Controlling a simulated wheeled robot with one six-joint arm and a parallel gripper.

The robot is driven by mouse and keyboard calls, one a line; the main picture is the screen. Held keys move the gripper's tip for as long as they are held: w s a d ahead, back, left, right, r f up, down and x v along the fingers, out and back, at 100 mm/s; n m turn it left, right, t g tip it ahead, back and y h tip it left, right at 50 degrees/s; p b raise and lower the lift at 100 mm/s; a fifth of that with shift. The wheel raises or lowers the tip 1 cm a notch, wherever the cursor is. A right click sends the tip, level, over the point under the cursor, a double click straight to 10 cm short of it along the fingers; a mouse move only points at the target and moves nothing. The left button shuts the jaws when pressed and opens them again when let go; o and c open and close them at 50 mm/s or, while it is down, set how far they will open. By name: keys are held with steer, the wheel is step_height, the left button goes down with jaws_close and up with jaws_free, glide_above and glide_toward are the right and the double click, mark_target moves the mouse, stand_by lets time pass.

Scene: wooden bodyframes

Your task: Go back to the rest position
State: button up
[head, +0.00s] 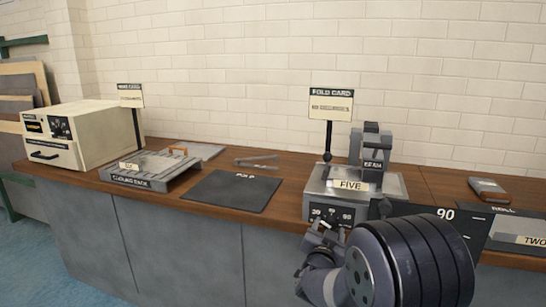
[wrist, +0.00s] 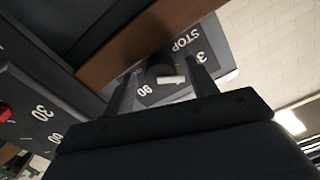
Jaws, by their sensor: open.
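My gripper (head: 325,238) is open in the head view, at the front of a grey machine (head: 312,185) with a "FIVE" label. My dark arm covers the machine's lower right. In the wrist view, my two open fingers (wrist: 163,76) show on either side of a dark knob (wrist: 160,72) with a white mark. The knob sits on a dial plate (wrist: 196,50) lettered "STOP" with numbers. I cannot tell whether the fingers touch the knob. Nothing shows held between them.
A wooden-topped counter (head: 225,168) runs along a white brick wall.

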steer(key=m+b, duration=0.1)
steer(key=m, duration=0.2)
steer(key=shift+m, duration=0.3)
stand_by(0.3)
